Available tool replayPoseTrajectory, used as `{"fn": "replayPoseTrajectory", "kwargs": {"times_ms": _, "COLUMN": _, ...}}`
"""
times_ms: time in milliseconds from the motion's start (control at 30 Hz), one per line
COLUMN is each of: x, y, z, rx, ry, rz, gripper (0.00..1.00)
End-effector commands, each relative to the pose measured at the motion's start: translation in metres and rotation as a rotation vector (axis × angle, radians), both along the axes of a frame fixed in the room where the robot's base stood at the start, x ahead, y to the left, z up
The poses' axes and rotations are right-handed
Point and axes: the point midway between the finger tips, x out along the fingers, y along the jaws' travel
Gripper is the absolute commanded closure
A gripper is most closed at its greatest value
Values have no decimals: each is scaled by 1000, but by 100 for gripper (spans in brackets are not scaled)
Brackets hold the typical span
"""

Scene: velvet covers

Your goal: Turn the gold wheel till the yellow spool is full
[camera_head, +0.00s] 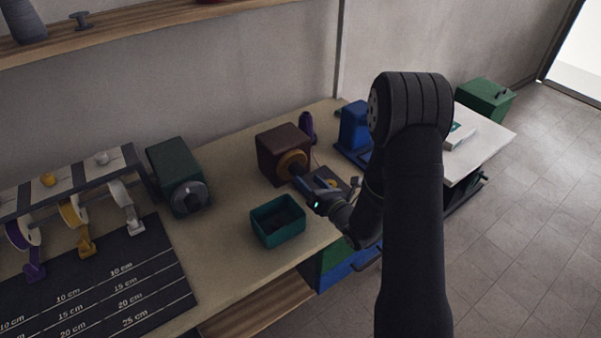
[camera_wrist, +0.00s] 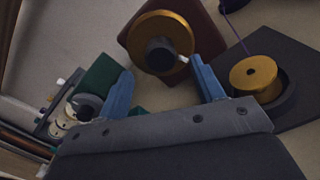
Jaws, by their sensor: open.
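The gold wheel (camera_head: 292,163) is on the front of a dark red-brown box (camera_head: 275,147) on the bench. In the wrist view the gold wheel (camera_wrist: 181,29) has a dark round hub in its middle and a small pale peg near its lower right edge. A yellow spool (camera_wrist: 253,74) sits on a dark round base to the right; how full it is, I cannot tell. My gripper (camera_wrist: 162,86) is open, its blue fingers apart just below the wheel, with nothing seen between them. In the head view my gripper (camera_head: 302,180) is close before the wheel; contact is unclear.
A purple cone (camera_head: 306,124) stands behind the box, with a purple thread (camera_wrist: 241,38) running towards the spool. A teal bin (camera_head: 278,222) lies in front, a green box (camera_head: 178,175) to the left, a blue device (camera_head: 354,129) to the right. A dark measuring mat (camera_head: 110,285) covers the bench's left.

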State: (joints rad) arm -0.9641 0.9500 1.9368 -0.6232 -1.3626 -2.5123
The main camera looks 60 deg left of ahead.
Motion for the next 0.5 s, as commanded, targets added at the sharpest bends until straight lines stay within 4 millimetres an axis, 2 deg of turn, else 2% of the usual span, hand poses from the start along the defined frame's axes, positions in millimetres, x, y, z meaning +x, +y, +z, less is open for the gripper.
{"fn": "replayPoseTrajectory", "kwargs": {"times_ms": 33, "x": 0, "y": 11, "z": 0, "rx": 2, "ry": -1, "rz": 2, "gripper": 39}}
{"fn": "replayPoseTrajectory", "kwargs": {"times_ms": 200, "x": 0, "y": 38, "z": 0, "rx": 1, "ry": -1, "rz": 0, "gripper": 39}}
{"fn": "replayPoseTrajectory", "kwargs": {"times_ms": 333, "x": 0, "y": 49, "z": 0, "rx": 0, "ry": 0, "rz": 0, "gripper": 39}}
{"fn": "replayPoseTrajectory", "kwargs": {"times_ms": 500, "x": 0, "y": 53, "z": 0, "rx": 0, "ry": 1, "rz": -1, "gripper": 39}}
